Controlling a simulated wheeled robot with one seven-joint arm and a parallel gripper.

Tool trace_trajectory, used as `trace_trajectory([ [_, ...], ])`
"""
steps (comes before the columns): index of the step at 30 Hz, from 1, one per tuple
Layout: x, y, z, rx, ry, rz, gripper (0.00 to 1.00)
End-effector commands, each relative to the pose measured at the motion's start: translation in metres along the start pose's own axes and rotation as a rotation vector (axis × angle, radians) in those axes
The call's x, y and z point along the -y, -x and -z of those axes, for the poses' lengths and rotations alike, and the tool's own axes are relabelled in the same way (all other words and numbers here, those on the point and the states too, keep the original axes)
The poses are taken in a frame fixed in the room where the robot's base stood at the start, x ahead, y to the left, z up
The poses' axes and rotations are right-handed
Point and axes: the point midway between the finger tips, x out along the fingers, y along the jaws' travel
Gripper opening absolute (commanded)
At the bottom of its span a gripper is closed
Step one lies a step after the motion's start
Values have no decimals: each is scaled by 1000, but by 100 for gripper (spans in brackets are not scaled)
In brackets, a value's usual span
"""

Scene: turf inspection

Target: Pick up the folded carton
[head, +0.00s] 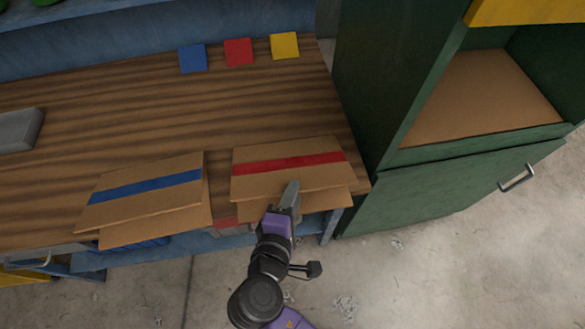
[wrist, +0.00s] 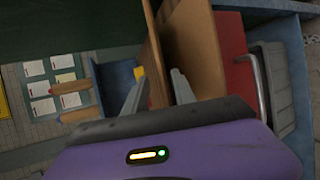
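A folded carton with a red stripe (head: 288,178) lies flat on the wooden bench, its lower flap sticking out past the front edge. A second folded carton with a blue stripe (head: 140,193) lies to its left. My gripper (head: 290,188) is at the front edge of the red-striped carton. In the wrist view my gripper (wrist: 158,88) has its two fingers apart, with a thin brown carton edge (wrist: 154,55) running between them. I see no clear contact of both fingers with it. The fingertips are partly hidden by the carton.
The bench (head: 120,120) is clear behind the cartons. Blue (head: 193,58), red (head: 239,51) and yellow (head: 285,46) squares lie at its back. A grey item (head: 18,130) is at the left. A green cabinet (head: 440,190) with an open brown-floored shelf stands close on the right.

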Motion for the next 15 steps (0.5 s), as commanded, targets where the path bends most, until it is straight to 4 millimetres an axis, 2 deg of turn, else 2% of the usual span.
trace_trajectory([
  [11, 0, -32, 0, -1, 0, 1, 32],
  [15, 1, -52, -1, 0, 0, 2, 32],
])
